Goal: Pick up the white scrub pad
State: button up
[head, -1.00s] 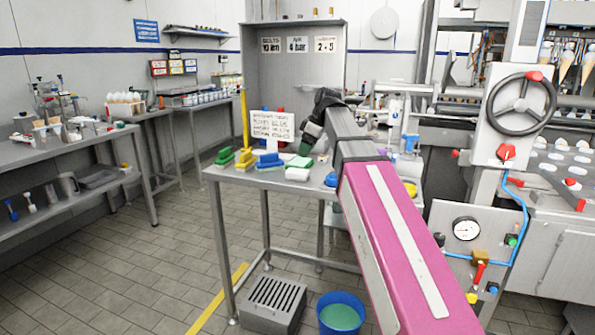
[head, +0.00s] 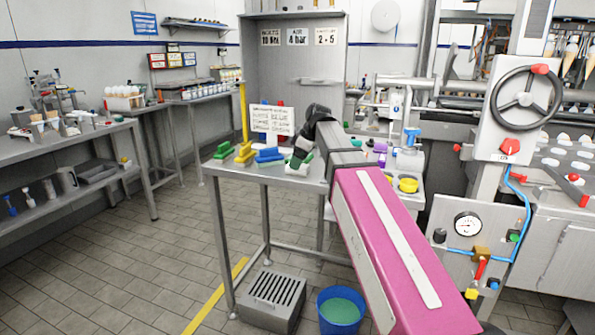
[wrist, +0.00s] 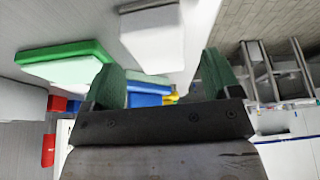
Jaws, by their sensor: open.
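In the wrist view the white pad (wrist: 165,38) is a pale block just beyond the fingertips, near the top centre. My gripper (wrist: 164,68) has two green fingers spread wide, with nothing held between them. In the head view my gripper (head: 301,157) is just above and behind the pad; its fingers are hard to make out there. A green-and-white pad (wrist: 68,62) lies beside the white one.
A yellow round item (head: 408,185) lies to the right. A blue bucket (head: 341,309) is on the floor.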

jog(key=shift+x, duration=1.45)
jog(key=c, duration=1)
jog(key=shift+r, duration=0.1)
jog(key=shift+r, duration=0.45)
notch_tip(320, 180, up, 3)
jog(key=shift+r, duration=0.25)
jog(key=s+a+r, duration=0.6)
jog(key=s+a, duration=0.1)
jog(key=a, duration=0.1)
jog(key=shift+s+a+r, duration=0.25)
jog(key=shift+s+a, duration=0.1)
jog(key=shift+s, duration=0.05)
jog(key=shift+o, duration=0.3)
